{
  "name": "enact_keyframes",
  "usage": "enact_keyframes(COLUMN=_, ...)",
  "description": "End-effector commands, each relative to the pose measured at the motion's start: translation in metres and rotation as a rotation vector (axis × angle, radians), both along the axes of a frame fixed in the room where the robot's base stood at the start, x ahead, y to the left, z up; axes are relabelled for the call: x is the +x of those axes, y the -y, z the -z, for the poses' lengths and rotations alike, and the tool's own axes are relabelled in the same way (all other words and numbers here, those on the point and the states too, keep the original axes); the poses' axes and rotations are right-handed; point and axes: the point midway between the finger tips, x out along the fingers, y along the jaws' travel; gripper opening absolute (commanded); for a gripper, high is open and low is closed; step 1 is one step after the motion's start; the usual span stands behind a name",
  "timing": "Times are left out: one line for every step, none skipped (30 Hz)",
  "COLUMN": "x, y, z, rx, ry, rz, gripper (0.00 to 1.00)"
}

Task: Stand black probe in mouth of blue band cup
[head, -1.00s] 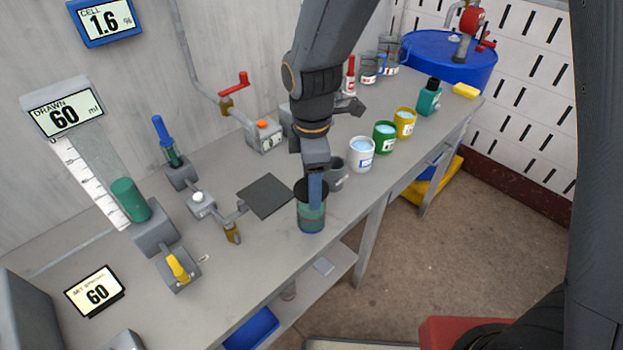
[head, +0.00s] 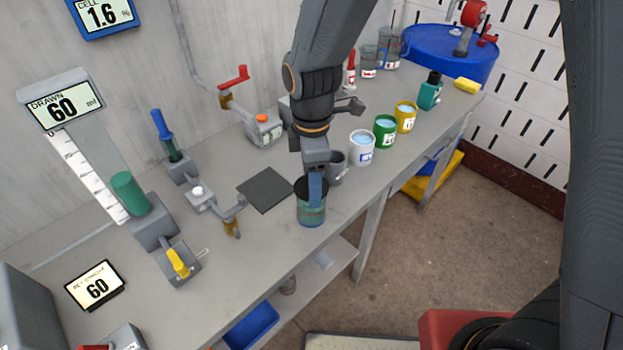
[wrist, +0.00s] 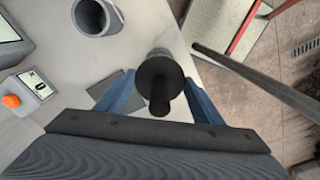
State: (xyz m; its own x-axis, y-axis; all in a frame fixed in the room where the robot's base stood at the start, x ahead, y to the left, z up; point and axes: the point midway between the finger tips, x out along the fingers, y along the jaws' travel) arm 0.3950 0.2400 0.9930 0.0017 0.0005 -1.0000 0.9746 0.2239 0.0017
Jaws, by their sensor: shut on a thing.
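My gripper (head: 314,196) points down near the table's front edge. In the wrist view, its blue fingers (wrist: 160,98) are shut on a black probe (wrist: 158,72) with a round disc and a short stub. In the head view, the probe's black disc (head: 300,186) shows behind the finger, at the top of a glass vessel (head: 311,215) with teal contents. Whether the disc touches the vessel's rim is unclear. A white cup with a blue mark (head: 362,150) stands upright to the right, apart from my gripper, with pale blue liquid inside.
An empty grey mug (head: 338,168) stands close to my gripper, between it and the white cup. Green (head: 385,133) and yellow (head: 405,117) cups and a teal bottle (head: 430,92) stand beyond. A dark mat (head: 265,190) lies left. Two glass beakers stand at the back.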

Motion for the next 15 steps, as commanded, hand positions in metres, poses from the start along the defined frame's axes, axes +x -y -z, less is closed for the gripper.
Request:
enact_keyframes(x=0.0, y=0.0, z=0.0, rx=0.0, ry=0.0, rz=0.0, gripper=0.36)
enact_keyframes(x=0.0, y=0.0, z=0.0, rx=0.0, ry=0.0, rz=0.0, gripper=0.36)
enact_keyframes(x=0.0, y=0.0, z=0.0, rx=0.0, ry=0.0, rz=0.0, gripper=0.36)
enact_keyframes(x=0.0, y=0.0, z=0.0, rx=0.0, ry=0.0, rz=0.0, gripper=0.36)
enact_keyframes(x=0.0, y=0.0, z=0.0, rx=0.0, ry=0.0, rz=0.0, gripper=0.36)
enact_keyframes(x=0.0, y=0.0, z=0.001, rx=0.0, ry=0.0, rz=0.0, gripper=0.36)
enact_keyframes(x=0.0, y=0.0, z=0.001, rx=0.0, ry=0.0, rz=0.0, gripper=0.36)
enact_keyframes(x=0.0, y=0.0, z=0.002, rx=0.0, ry=0.0, rz=0.0, gripper=0.36)
enact_keyframes(x=0.0, y=0.0, z=0.003, rx=0.0, ry=0.0, rz=0.0, gripper=0.36)
enact_keyframes(x=0.0, y=0.0, z=0.004, rx=0.0, ry=0.0, rz=0.0, gripper=0.36)
enact_keyframes(x=0.0, y=0.0, z=0.005, rx=0.0, ry=0.0, rz=0.0, gripper=0.36)
enact_keyframes(x=0.0, y=0.0, z=0.007, rx=0.0, ry=0.0, rz=0.0, gripper=0.36)
enact_keyframes(x=0.0, y=0.0, z=0.008, rx=0.0, ry=0.0, rz=0.0, gripper=0.36)
enact_keyframes(x=0.0, y=0.0, z=0.009, rx=0.0, ry=0.0, rz=0.0, gripper=0.36)
enact_keyframes(x=0.0, y=0.0, z=0.011, rx=0.0, ry=0.0, rz=0.0, gripper=0.36)
